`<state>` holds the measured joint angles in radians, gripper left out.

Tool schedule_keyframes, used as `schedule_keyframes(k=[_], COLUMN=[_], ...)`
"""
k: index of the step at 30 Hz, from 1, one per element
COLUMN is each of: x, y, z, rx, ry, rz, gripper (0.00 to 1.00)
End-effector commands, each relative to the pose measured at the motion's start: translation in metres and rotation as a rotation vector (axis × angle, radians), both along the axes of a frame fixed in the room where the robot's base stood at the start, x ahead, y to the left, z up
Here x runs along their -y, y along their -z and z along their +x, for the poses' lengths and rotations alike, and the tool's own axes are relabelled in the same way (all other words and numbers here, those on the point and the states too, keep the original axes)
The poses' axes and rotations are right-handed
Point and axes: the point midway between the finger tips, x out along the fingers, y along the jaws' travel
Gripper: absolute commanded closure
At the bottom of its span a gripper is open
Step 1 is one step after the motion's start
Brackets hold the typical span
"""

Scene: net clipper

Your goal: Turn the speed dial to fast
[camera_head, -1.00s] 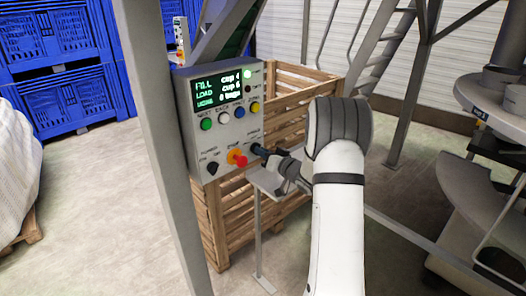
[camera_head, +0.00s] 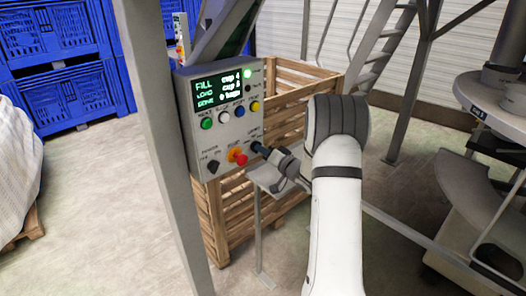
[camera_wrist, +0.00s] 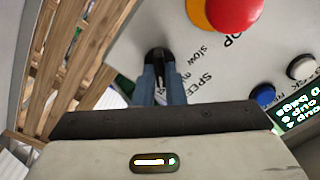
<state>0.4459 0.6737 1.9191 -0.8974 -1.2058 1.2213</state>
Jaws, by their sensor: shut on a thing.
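The grey control box (camera_head: 232,138) stands on a post in the head view. The black speed dial (camera_wrist: 157,58) shows in the wrist view beside the word SPEED and the label "slow"; another label is partly covered by my fingers. My gripper (camera_wrist: 160,78) is shut on the dial, one finger on each side of it. In the head view, my gripper (camera_head: 262,150) reaches the lower right of the box, where the dial is mostly hidden. I cannot tell the dial's pointer setting.
The red stop button (camera_head: 240,158) sits close beside the dial, with a black power knob (camera_head: 213,167) further left. Coloured push buttons (camera_head: 223,117) line the box below the screen (camera_head: 223,87). A wooden crate (camera_head: 290,95) stands behind.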

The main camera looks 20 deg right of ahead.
Motion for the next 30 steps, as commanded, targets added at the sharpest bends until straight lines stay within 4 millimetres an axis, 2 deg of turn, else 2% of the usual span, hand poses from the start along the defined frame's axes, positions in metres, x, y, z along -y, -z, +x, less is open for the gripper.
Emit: schedule_keyframes(k=[5, 6, 13, 23, 30], x=[0.001, 0.001, 0.0, 0.003, 0.018], y=[-0.002, -0.002, -0.001, 0.001, 0.001], z=[0.001, 0.001, 0.0, -0.005, -0.042], rx=[0.004, 0.003, 0.002, 0.0, 0.001], ry=[0.001, 0.002, 0.001, 0.001, 0.004], rz=[0.002, 0.001, 0.0, -0.001, -0.001], gripper=[1.0, 0.88, 0.69, 0.68, 0.68])
